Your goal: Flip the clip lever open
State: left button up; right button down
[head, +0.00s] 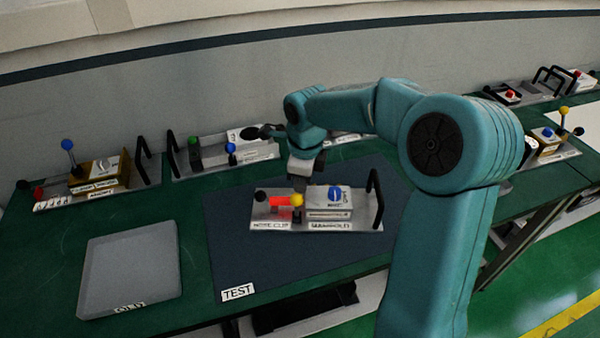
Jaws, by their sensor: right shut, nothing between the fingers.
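A grey module plate (318,224) with a black handle (376,199) lies on the dark blue mat. At its left end are a red lever piece (279,201), a yellow ball (297,200) and a black knob (260,196). A label in front of them seems to read "CLIP". A white block with a blue knob (334,194) sits beside them. My right gripper (299,187) is shut and empty, pointing down just above and behind the yellow ball. I cannot tell whether it touches the ball. My left gripper is not in view.
The dark blue mat (240,265) is labelled "TEST". A grey tray (130,268) stands at the left. Other modules stand along the back, including one with a blue ball lever (68,146) and one with a green knob (194,141). More stand at the right.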

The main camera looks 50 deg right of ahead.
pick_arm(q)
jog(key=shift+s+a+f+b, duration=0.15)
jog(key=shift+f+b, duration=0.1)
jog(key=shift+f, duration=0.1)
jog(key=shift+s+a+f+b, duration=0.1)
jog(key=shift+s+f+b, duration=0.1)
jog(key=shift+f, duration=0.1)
pick_arm(e)
jog(key=shift+s+a+f, duration=0.1)
jog(key=shift+s+a, duration=0.5)
jog(key=shift+a, duration=0.15)
jog(key=shift+s+a, duration=0.1)
jog(key=shift+w+d+r+p, duration=0.2)
jog(key=shift+d+r+p, duration=0.2)
jog(key=shift+r+p, duration=0.1)
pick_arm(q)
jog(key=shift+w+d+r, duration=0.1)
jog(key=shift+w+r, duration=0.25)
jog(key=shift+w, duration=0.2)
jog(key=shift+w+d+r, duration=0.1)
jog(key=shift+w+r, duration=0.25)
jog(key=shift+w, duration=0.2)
pick_arm(e)
notch_tip(320, 180, up, 11)
jog(key=s, duration=0.1)
jog(key=shift+d, duration=0.3)
jog(key=shift+w, duration=0.15)
jog(key=shift+s, duration=0.2)
